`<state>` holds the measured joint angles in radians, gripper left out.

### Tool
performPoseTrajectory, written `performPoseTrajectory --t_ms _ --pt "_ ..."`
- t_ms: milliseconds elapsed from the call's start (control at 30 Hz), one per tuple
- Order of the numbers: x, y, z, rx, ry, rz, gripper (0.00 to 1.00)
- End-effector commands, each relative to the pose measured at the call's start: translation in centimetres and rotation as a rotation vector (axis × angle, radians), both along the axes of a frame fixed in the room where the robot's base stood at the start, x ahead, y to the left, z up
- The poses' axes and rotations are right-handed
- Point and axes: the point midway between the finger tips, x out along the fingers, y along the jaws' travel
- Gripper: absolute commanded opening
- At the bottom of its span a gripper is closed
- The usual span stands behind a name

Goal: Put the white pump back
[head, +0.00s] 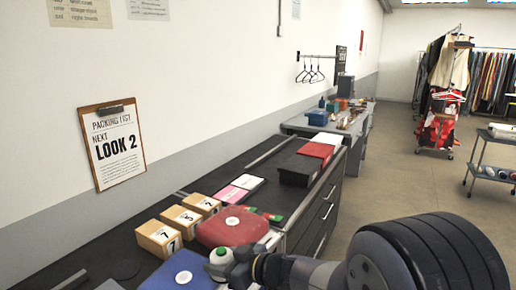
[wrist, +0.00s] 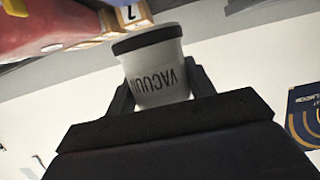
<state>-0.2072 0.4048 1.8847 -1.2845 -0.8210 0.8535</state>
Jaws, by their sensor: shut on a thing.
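The white pump (wrist: 158,80) is a small tapered cup shape with a dark band at one end and the word VACUUM, upside down in the wrist view. My gripper (wrist: 162,88) is shut on it, one finger on each side. In the head view the white pump (head: 219,257) shows a greenish top, with my gripper (head: 230,268) at its right. It is at the counter's near edge, between the red case (head: 212,232) and the blue case (head: 168,284). I cannot tell whether it touches either case. Each case has a white disc on its lid.
Several numbered wooden boxes (head: 158,238) stand along the wall side. Pink and white cards (head: 232,194), a black bin (head: 295,170) and a red folder (head: 316,150) lie farther along the counter.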

Motion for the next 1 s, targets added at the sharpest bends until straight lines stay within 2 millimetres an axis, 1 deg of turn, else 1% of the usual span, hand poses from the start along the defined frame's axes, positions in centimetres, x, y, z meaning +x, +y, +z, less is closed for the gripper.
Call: performPoseTrajectory --t_ms 33,367,567,667,867,967,1000 --pt "0.1 -0.2 -0.8 0.0 0.007 -0.012 0.14" --pt "0.9 -2.1 -4.3 0.001 0.006 -0.112 0.14" --pt "1.4 -4.2 -7.1 -0.001 0.01 -0.218 0.14" --pt "1.8 -6.0 -9.0 -0.001 0.012 -0.303 0.14" --pt "1.9 -10.4 -13.0 -0.003 0.014 -0.503 0.14" --pt "1.6 -13.3 -15.3 -0.005 0.016 -0.623 0.14" --pt "1.3 -14.5 -16.2 -0.005 0.015 -0.673 0.14"
